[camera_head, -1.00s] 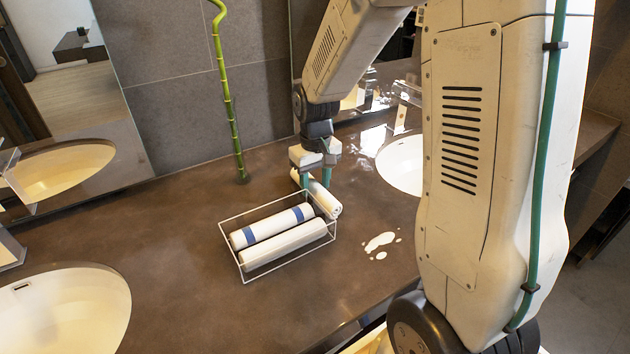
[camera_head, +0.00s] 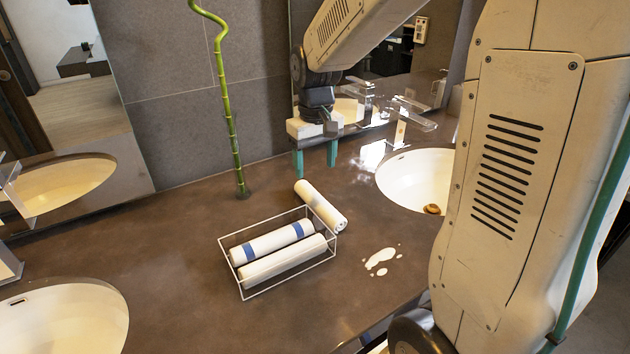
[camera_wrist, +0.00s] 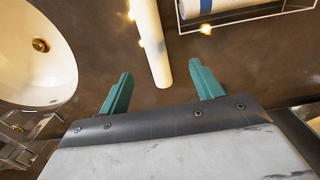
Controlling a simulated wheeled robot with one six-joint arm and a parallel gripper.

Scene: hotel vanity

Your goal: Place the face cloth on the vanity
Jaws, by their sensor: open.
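A rolled white face cloth (camera_head: 321,206) lies on the brown vanity top (camera_head: 180,240), beside the right end of a wire basket and close to it; I cannot tell whether they touch. My gripper (camera_head: 316,172) is open and empty above the vanity, just behind the roll. In the wrist view the roll (camera_wrist: 152,45) lies ahead of the gap between the green fingers of my gripper (camera_wrist: 163,88). The white wire basket (camera_head: 246,297) holds a white roll with blue bands (camera_head: 270,243) and a plain white roll (camera_head: 283,261).
A white liquid spill (camera_head: 381,260) lies right of the basket. A basin (camera_head: 415,180) with a tap (camera_head: 402,122) is at the right, and another basin (camera_head: 60,320) at the front left. A green bamboo stalk (camera_head: 233,130) stands behind. The left-centre top is clear.

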